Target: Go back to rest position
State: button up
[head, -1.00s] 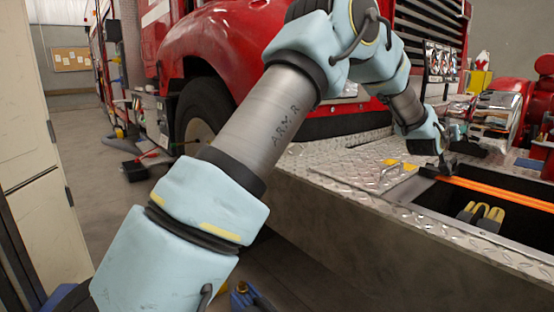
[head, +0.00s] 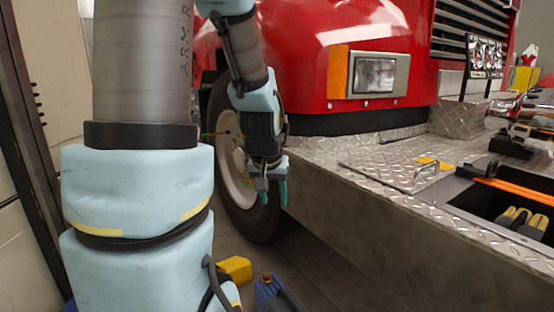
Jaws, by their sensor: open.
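My gripper (head: 271,190) hangs pointing down at the centre left of the head view, in front of the truck's front tyre. Its fingers are teal and apart, with nothing between them. My arm rises at the left side of the view and bends over to the gripper. The gripper is beside the left end of the diamond-plate bumper (head: 340,150), and I cannot tell the exact gap between them.
The red truck (head: 310,60) with its headlight (head: 374,76) stands behind the bumper. An open bumper compartment (head: 480,200) at the right holds an orange bar (head: 515,190) and yellow-and-black items (head: 522,218). A yellow object (head: 236,268) and a blue one (head: 275,294) are low down. A pale cabinet (head: 50,60) is at the left.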

jog(key=s+a+f+n+g+y, duration=0.1)
jog(key=s+a+f+g, duration=0.2)
jog(key=s+a, duration=0.5)
notch_tip(320, 180, up, 21)
jog(key=s+d+p, duration=0.1)
jog(key=d+p, duration=0.1)
jog(key=p, duration=1.8)
jog(key=shift+s+f, duration=0.2)
jog(key=shift+d, duration=0.1)
dwell(0.5)
